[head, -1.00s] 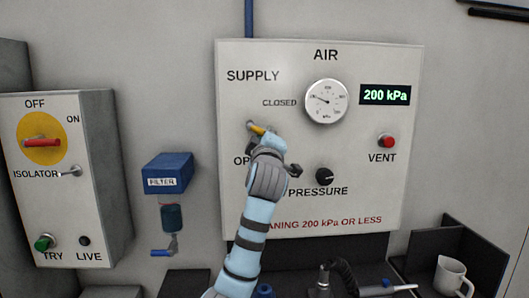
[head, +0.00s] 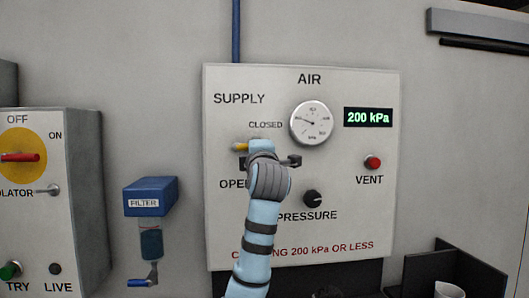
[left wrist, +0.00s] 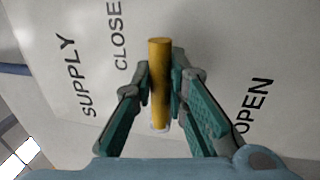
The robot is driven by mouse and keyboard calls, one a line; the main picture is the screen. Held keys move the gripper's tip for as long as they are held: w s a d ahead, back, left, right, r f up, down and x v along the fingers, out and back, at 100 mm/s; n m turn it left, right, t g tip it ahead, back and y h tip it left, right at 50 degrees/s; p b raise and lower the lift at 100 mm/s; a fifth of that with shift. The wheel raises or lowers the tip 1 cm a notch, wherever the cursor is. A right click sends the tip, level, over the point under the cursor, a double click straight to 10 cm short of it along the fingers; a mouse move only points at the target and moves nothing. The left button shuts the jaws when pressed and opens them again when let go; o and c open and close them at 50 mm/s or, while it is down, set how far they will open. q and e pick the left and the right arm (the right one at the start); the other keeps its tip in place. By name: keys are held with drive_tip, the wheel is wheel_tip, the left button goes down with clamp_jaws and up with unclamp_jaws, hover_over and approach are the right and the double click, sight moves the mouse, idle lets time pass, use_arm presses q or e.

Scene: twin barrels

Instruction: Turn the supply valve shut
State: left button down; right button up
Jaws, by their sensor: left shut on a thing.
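The supply valve's yellow handle (head: 240,147) is on the white AIR panel (head: 335,235), left of the gauge, between the CLOSED and OPEN labels. It looks roughly level and points right into my left gripper (head: 260,148). The arm hides most of the valve in the head view. In the left wrist view the yellow handle (left wrist: 160,75) stands between the two teal-padded fingers of the left gripper (left wrist: 163,88), which is shut on it. My right gripper is not in view.
The gauge (head: 311,123) and the 200 kPa display (head: 368,117) are right of the arm. The red VENT button (head: 372,162) and black PRESSURE knob (head: 312,198) are below them. The blue filter (head: 150,197) and isolator box (head: 40,215) stand left.

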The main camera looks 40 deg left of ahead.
use_arm(q)
drive_tip(key=shift+s+r, duration=0.1)
drive_tip(key=shift+r, duration=0.25)
drive_tip(key=c, duration=1.9)
unclamp_jaws()
drive_tip(key=o, duration=0.3)
drive_tip(key=shift+w+f, duration=0.15)
drive_tip(key=shift+w, duration=0.05)
drive_tip(key=shift+o, duration=0.2)
drive_tip(key=shift+w+f, duration=0.1)
drive_tip(key=v, duration=1.2)
drive_tip(key=shift+a+f, duration=0.1)
